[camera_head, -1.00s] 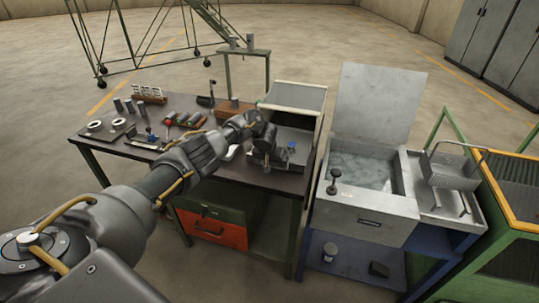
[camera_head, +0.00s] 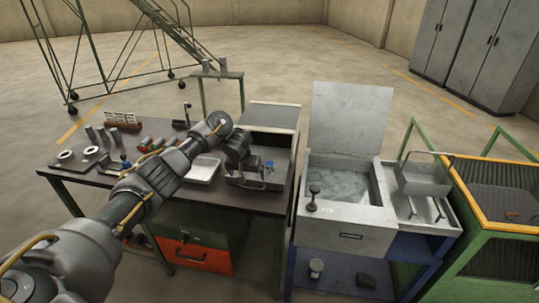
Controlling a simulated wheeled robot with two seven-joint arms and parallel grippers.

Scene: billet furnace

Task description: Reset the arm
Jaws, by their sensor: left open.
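My left arm reaches in from the lower left across the front of the dark workbench (camera_head: 262,200). Its gripper (camera_head: 243,160) is at the arm's far end, over a grey metal tray (camera_head: 268,183) on the right part of the bench. The fingers are small and partly hidden by the wrist, and I see nothing clearly held in them. A blue-topped part (camera_head: 269,166) stands in the tray beside the gripper. My right gripper does not show.
A shallow white tray (camera_head: 203,170) lies left of the grey tray. Rings, cylinders and small tools lie on the bench's left. A wash basin (camera_head: 350,232) with raised lid (camera_head: 350,125) stands to the right, beside a wire basket (camera_head: 424,178) and a green-yellow cart (camera_head: 490,205).

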